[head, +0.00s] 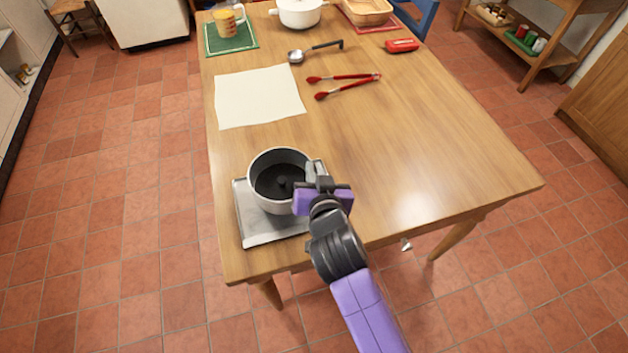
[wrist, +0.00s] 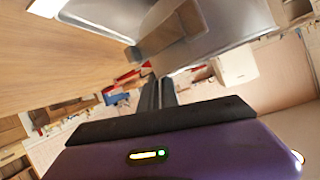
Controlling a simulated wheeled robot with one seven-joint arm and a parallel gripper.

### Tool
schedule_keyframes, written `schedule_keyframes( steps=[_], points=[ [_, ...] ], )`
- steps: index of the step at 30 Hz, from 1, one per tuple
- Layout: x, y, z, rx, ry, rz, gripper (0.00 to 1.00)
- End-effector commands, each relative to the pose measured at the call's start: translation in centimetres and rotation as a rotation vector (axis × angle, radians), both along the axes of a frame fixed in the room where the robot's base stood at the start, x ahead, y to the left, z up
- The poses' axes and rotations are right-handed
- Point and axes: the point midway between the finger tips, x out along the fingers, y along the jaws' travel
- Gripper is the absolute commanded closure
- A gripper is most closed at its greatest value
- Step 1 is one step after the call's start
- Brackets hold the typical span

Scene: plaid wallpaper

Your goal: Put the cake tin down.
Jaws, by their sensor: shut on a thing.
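The cake tin (head: 258,192) is round, pale grey outside and dark inside, with a small knob-like centre. It is upright over a grey metal tray (head: 262,233) at the table's near left corner. I cannot tell whether its base touches the tray. My gripper (head: 314,184) is shut on the tin's right side at the rim. In the wrist view the closed fingers (wrist: 157,92) point toward blurred grey metal surfaces, and the grip itself is hard to make out.
A cream cloth (head: 260,97) lies behind the tray. Red tongs (head: 345,78), a ladle (head: 315,50) and a red item (head: 401,45) lie farther back. A white pot (head: 299,14) and a mug on a green mat (head: 229,40) stand at the far end. The table's right side is clear.

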Motion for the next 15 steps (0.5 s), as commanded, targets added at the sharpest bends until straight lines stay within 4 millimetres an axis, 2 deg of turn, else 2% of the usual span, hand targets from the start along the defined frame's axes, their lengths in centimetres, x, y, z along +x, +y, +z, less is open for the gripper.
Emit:
schedule_keyframes(
  steps=[7,15],
  points=[
    [-0.1,0.0,-3.5,-0.001,0.003,0.001,1.0],
    [0.0,0.0,-3.9,-0.001,0.0,0.001,1.0]
  ],
)
